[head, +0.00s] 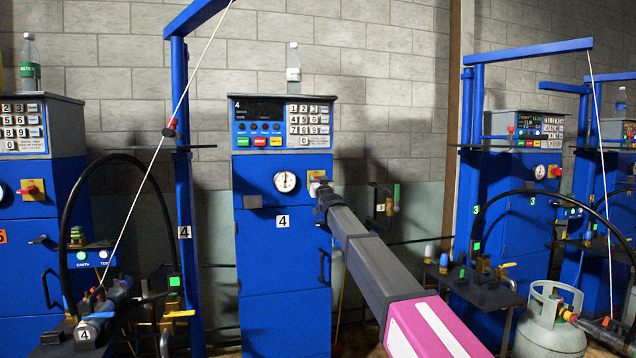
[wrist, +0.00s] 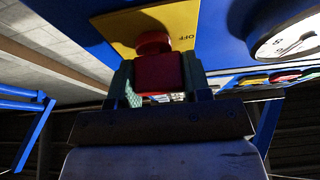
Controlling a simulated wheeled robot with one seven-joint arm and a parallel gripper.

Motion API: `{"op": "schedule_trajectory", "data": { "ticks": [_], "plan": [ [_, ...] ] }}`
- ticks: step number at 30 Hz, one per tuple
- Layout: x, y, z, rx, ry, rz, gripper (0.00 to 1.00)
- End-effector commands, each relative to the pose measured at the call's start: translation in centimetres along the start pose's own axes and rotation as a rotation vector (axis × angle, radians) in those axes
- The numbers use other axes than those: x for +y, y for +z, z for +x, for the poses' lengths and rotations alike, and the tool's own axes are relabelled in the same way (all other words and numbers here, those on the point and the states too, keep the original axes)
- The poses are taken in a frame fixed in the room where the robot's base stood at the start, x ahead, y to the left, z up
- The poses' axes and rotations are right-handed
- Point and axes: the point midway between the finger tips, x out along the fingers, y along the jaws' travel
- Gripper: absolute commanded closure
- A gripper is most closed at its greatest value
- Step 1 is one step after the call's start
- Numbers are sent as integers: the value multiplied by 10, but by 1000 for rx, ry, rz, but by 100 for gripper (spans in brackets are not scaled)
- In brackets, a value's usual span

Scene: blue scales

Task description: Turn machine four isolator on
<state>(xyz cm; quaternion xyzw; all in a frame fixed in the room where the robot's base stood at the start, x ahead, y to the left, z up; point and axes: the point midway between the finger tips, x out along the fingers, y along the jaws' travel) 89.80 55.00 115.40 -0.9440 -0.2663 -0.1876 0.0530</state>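Machine four (head: 283,250) is the blue cabinet in the middle of the head view, with a white "4" label on its front. Its isolator is a red knob (wrist: 157,72) on a yellow plate (wrist: 122,32); the word OFF shows on the plate, upside down in the wrist view. My gripper (wrist: 158,78) has one finger on each side of the knob, with no clear gap visible, so it looks shut on it. In the head view my gripper (head: 322,190) is at the cabinet's upper right front and hides most of the isolator.
A round gauge (head: 285,181) sits left of the isolator; it also shows in the wrist view (wrist: 290,32). A keypad panel (head: 283,122) and a bottle (head: 293,68) are above. Similar machines stand left (head: 40,200) and right (head: 505,200). A gas cylinder (head: 548,325) stands at right.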

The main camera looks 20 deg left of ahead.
Motion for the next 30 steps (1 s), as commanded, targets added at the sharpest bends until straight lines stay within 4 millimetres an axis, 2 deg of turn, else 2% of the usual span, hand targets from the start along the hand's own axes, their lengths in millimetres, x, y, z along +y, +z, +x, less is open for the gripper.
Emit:
{"op": "schedule_trajectory", "data": {
  "ticks": [14,30],
  "plan": [
    [0,0,0,0,22,55,79],
    [1,-1,0,1,146,354,79]
  ]
}}
